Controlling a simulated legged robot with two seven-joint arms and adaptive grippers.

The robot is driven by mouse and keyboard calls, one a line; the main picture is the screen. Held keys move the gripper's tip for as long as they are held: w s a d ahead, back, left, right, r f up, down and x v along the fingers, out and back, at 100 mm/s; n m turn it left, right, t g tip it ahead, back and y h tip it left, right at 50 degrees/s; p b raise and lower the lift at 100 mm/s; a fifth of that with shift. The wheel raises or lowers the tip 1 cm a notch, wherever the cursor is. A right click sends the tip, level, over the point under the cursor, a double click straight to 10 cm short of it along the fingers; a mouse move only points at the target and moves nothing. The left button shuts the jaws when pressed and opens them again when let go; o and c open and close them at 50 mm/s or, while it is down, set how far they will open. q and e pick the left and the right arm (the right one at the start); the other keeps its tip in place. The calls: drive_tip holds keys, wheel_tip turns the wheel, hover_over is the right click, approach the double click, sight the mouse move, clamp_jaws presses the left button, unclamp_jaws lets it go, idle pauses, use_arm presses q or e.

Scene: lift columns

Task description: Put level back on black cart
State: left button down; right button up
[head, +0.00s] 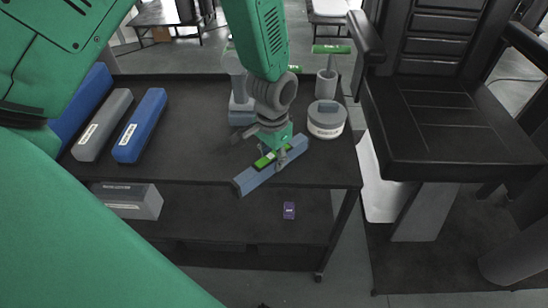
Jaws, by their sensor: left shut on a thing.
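The level, a blue-grey bar (250,180) with a green strip along it, lies slanted near the front right of the black cart's top shelf (200,160). Its lower left end overlaps the shelf's front edge in the head view. I cannot tell whether it touches the shelf or is held just above it. My left gripper (275,146) comes down from above and is shut on the level near its middle. The fingertips are partly hidden by the wrist. My right gripper is not in view.
Blue and grey cases (139,125) lie at the cart's left. A round grey container (326,119) and a green-topped tool (328,75) stand at the back right. A grey box (130,200) and a small purple item (289,210) are on the lower shelf. A black chair (440,120) stands right.

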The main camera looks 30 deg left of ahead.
sight(272, 155)
use_arm(q)
drive_tip(key=shift+a, duration=0.25)
drive_tip(key=c, duration=1.4)
unclamp_jaws()
drive_tip(key=shift+a, duration=0.2)
drive_tip(key=shift+o, duration=0.9)
drive_tip(key=shift+a, duration=0.15)
drive_tip(key=shift+d, duration=0.25)
drive_tip(key=shift+d+r, duration=0.15)
drive_tip(key=shift+r, duration=0.2)
drive_tip(key=r, duration=1)
drive_tip(key=shift+a+r+p, duration=0.15)
drive_tip(key=shift+a+p, duration=0.15)
drive_tip(key=shift+p, duration=0.1)
drive_tip(key=shift+d+r, duration=0.3)
drive_tip(key=shift+r, duration=0.25)
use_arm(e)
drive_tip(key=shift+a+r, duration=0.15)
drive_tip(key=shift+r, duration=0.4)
